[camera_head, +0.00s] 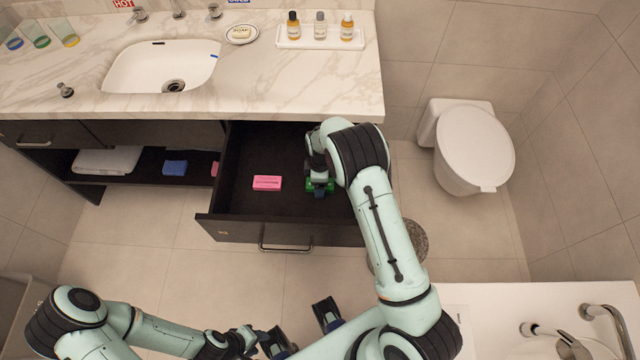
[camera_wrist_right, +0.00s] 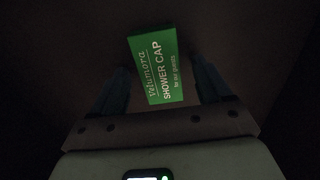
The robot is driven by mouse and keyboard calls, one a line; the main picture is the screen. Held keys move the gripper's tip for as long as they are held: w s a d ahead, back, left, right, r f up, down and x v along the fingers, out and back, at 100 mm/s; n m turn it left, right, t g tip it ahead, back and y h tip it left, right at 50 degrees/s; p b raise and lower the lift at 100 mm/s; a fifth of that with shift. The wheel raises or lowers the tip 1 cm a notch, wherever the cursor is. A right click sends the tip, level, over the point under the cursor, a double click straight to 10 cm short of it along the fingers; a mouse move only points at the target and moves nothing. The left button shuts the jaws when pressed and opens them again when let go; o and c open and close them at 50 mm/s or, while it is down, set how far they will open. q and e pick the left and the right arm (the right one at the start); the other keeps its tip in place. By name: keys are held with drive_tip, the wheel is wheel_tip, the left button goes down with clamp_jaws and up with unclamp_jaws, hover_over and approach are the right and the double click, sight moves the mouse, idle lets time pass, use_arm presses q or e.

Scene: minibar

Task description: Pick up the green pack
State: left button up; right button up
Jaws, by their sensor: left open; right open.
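The green pack (camera_wrist_right: 157,65), printed "Velumora SHOWER CAP", lies in the open drawer (camera_head: 260,232). In the right wrist view my open right gripper (camera_wrist_right: 160,75) has one finger on each side of the pack, with a gap at each side. In the head view my right gripper (camera_head: 319,184) is down inside the drawer, and only bits of green (camera_head: 309,187) show around it; the arm hides the rest. My left gripper (camera_head: 301,327) is open and empty, outside and in front of the drawer.
A pink pack (camera_head: 267,183) lies in the drawer, left of my right gripper. The drawer walls stand close around. A blue pack (camera_head: 175,167) and a white towel (camera_head: 107,160) sit on the open shelf at left. The countertop (camera_head: 250,85) overhangs the drawer's back.

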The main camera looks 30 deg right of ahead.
drive_tip(key=shift+f, duration=0.1)
drive_tip(key=shift+c, duration=0.3)
drive_tip(key=c, duration=1.1)
drive_tip(key=shift+o, duration=0.2)
